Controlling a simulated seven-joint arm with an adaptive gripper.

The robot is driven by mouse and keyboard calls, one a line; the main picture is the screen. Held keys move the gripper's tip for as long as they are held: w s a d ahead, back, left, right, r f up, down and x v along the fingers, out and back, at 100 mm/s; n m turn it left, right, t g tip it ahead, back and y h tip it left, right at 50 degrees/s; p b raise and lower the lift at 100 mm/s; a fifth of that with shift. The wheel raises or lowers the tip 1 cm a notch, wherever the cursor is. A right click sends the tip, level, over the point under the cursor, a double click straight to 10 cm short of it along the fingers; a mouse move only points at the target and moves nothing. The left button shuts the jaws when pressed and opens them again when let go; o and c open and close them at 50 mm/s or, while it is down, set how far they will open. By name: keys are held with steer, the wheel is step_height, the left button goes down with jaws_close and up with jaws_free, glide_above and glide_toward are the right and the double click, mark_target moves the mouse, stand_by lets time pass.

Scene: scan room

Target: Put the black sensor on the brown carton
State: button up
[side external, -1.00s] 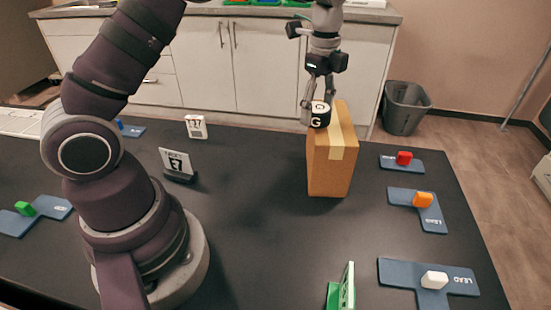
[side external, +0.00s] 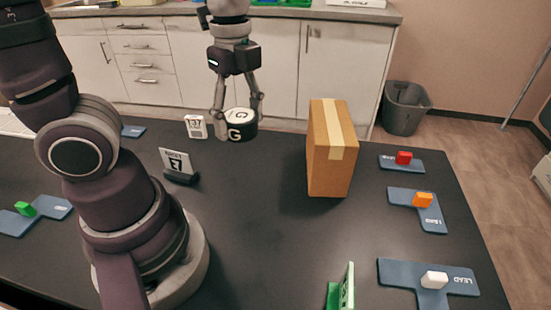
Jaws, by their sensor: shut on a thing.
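The black sensor (side external: 241,132) is a short black cylinder with a white top and a white letter G on its side. My gripper (side external: 238,112) is shut on it, with one finger on each side, and holds it in the air above the far part of the table. The brown carton (side external: 326,165) stands upright on the table to the right of my gripper, with a pale tape strip over its top and front. The sensor is apart from the carton, and nothing lies on the carton's top.
Blue plates with a red block (side external: 404,158), an orange block (side external: 423,200) and a white block (side external: 434,280) lie at the right. A green holder (side external: 343,290) is at the front. The table's middle is clear.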

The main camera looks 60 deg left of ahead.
steer(key=shift+s+r, duration=0.15)
steer(key=shift+s, duration=0.3)
glide_above(315, 126)
steer(key=shift+s+d+f, duration=0.1)
steer(key=shift+s+f, duration=0.05)
steer(key=shift+f, duration=2.35)
steer(key=shift+f, duration=0.15)
steer(key=o, duration=1.2)
